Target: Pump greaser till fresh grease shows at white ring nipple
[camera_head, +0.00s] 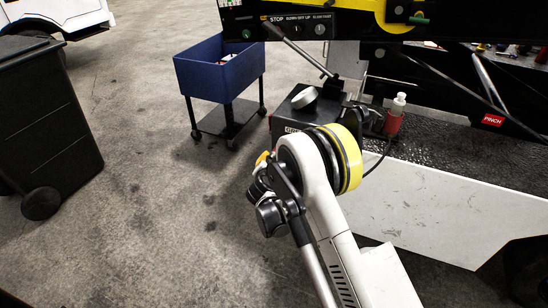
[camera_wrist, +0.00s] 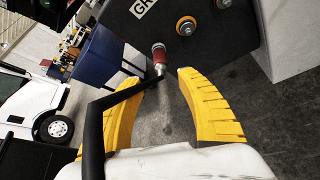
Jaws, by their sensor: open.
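In the wrist view, my gripper (camera_wrist: 160,76) is open, its two yellow fingers spread. A black bent bar (camera_wrist: 115,97) crosses the left finger, its far end near a small red cylinder with a silver cap (camera_wrist: 158,58), seen between and beyond the fingertips. I cannot tell whether they join or touch my gripper. A fitting with a yellow-orange ring (camera_wrist: 186,26) and another (camera_wrist: 221,3) sit on a dark panel with a partly cut-off label starting "GR" (camera_wrist: 143,7). No white-ringed nipple is clear. In the head view, my arm hides most of the gripper.
In the head view, a white round object (camera_head: 304,97) sits on a dark box (camera_head: 288,123). A red bottle with a white cap (camera_head: 394,118) stands on the loader's deck. A blue cart (camera_head: 219,75) and black bin (camera_head: 45,125) stand left. Floor between them is clear.

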